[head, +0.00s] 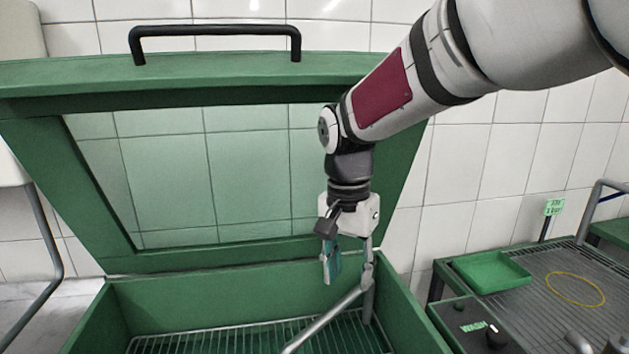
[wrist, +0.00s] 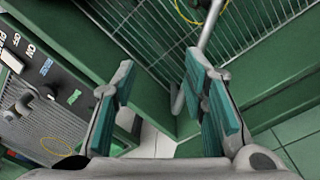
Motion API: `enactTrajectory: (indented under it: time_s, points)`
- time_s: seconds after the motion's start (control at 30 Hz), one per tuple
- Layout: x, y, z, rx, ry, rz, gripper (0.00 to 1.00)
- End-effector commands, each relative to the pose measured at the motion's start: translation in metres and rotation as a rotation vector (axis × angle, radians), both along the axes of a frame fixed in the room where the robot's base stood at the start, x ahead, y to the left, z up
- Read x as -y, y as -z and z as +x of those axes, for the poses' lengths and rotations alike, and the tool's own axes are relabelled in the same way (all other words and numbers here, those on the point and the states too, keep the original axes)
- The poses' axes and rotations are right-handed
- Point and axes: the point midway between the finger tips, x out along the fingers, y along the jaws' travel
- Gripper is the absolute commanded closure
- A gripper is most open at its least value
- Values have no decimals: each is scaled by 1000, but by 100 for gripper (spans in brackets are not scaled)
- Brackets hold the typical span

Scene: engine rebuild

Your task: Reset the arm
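My gripper (head: 348,272) hangs down from my arm over the open green wash cabinet. In the wrist view my gripper (wrist: 162,88) shows its two teal-padded fingers spread well apart, with nothing held between them. A grey metal pipe (head: 325,319) rises from the cabinet floor close to the fingers in the head view. The pipe also shows past the fingertips in the wrist view (wrist: 207,37); I cannot tell whether it touches my gripper.
The cabinet's green lid (head: 215,262) with a glass pane stands raised behind my gripper. A control panel (head: 478,327) with a black knob is at right. Beyond it, a slatted rack (head: 540,292) carries a green tray (head: 491,271) and a yellow ring (head: 575,289).

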Motion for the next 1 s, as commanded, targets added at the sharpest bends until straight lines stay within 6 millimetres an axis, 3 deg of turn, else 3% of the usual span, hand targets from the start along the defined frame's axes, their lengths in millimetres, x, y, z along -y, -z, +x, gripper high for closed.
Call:
enactTrajectory:
  time_s: [0.2, 0.43, 0.7, 0.83, 1.0]
  points:
    - [45, -42, -50, 76, -116, 26, 60]
    - [89, -68, -117, 172, -266, 27, 60]
    - [124, -71, -196, 282, -437, -12, 60]
    - [132, -65, -221, 319, -501, -37, 60]
    - [136, -59, -237, 341, -545, -57, 60]
